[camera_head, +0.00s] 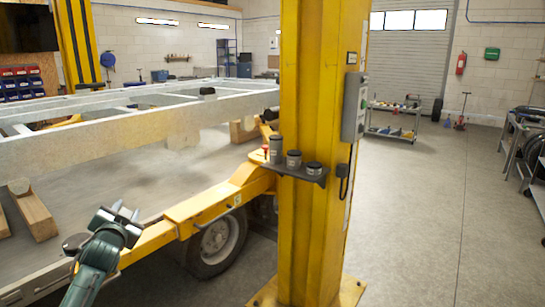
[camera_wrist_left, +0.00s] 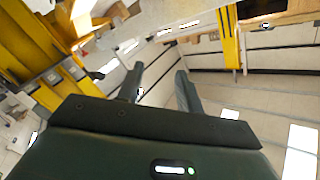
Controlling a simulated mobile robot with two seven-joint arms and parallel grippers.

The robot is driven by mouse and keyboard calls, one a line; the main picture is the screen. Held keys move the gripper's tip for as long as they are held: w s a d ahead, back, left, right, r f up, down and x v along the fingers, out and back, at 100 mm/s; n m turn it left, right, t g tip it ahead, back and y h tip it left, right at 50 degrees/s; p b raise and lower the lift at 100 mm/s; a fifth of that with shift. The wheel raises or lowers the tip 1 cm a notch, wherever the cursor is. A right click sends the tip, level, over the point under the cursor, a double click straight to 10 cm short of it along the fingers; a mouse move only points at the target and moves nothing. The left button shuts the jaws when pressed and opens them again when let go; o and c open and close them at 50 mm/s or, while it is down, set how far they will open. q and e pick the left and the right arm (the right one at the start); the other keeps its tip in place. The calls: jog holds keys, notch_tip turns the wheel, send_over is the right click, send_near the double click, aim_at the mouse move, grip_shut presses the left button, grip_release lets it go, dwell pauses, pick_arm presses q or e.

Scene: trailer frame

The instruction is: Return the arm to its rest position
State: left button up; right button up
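My left arm (camera_head: 92,268) comes in at the lower left of the head view, with its left gripper (camera_head: 126,210) raised beside the trailer's yellow side rail. In the left wrist view the two dark fingers of the left gripper (camera_wrist_left: 161,70) stand apart with nothing between them. The gripper looks empty and I see no contact with the trailer, though the exact gap is unclear. My right arm and right gripper show in neither view.
A trailer (camera_head: 180,220) with a grey metal frame (camera_head: 140,130) on it fills the left. A yellow lift post (camera_head: 313,120) stands in the middle, with a small shelf (camera_head: 300,173) holding several dark cylinders. The floor (camera_head: 430,220) to the right is clear.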

pick_arm(q)
jog(key=s+d+f+n+g+h, duration=0.1)
jog(key=s+d+f+g+h, duration=0.15)
jog(key=s+d+f, duration=0.65)
jog(key=s+d+f+g+h, duration=0.1)
jog(key=s+d+f+h, duration=0.2)
jog(key=s+d+f, duration=0.55)
jog(key=s+d+f+g, duration=0.1)
jog(key=s+d+f, duration=0.1)
jog(key=s, duration=0.5)
jog(key=s+d+f+g+h, duration=0.1)
jog(key=s+d+f, duration=0.1)
jog(key=s+f, duration=0.2)
jog(key=s+d+f+n+g+h, duration=0.1)
jog(key=s+d+f, duration=0.1)
jog(key=s, duration=0.8)
jog(key=shift+s+f, duration=0.4)
jog(key=shift+f, duration=0.2)
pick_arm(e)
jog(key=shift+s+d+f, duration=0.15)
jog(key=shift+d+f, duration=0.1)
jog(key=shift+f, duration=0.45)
